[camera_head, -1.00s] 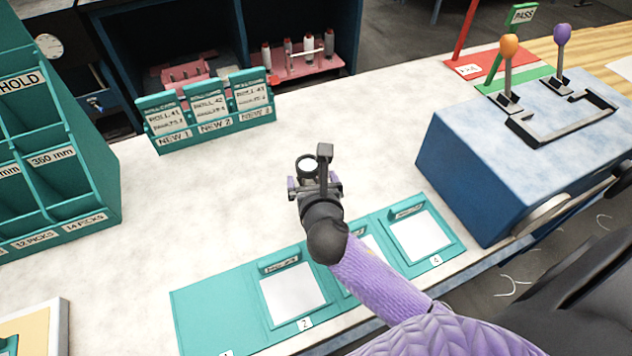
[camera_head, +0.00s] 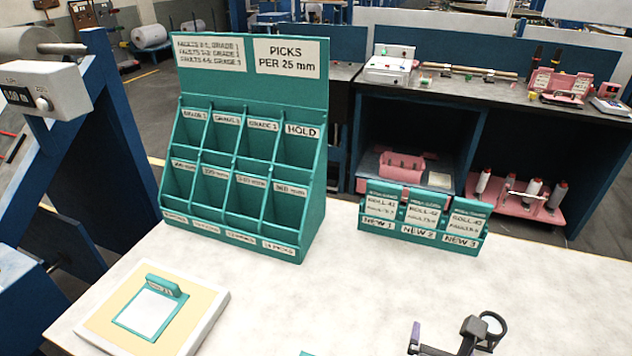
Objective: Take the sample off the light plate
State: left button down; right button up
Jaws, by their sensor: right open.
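The light plate (camera_head: 205,325) is a cream pad with a pale rim, lying at the lower left of the head view. The sample (camera_head: 152,312) lies on it: a white square in a teal frame with a raised label tab along its back edge. My right gripper (camera_head: 448,343) is at the bottom edge, right of centre, far to the right of the plate. It is open and partly cut off. A dark round lens (camera_head: 490,326) shows beside it; I cannot tell whether they touch. My left gripper is out of view.
A teal pigeonhole rack (camera_head: 245,180) stands behind the light plate. A small teal card holder (camera_head: 420,236) with NEW labels stands right of it. A blue machine frame (camera_head: 80,190) stands at the left.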

aim_at(149, 311)
jog(key=u, duration=1.4)
jog(key=i+j+z, duration=0.15)
jog(key=i+j, duration=0.45)
jog(key=j, duration=0.1)
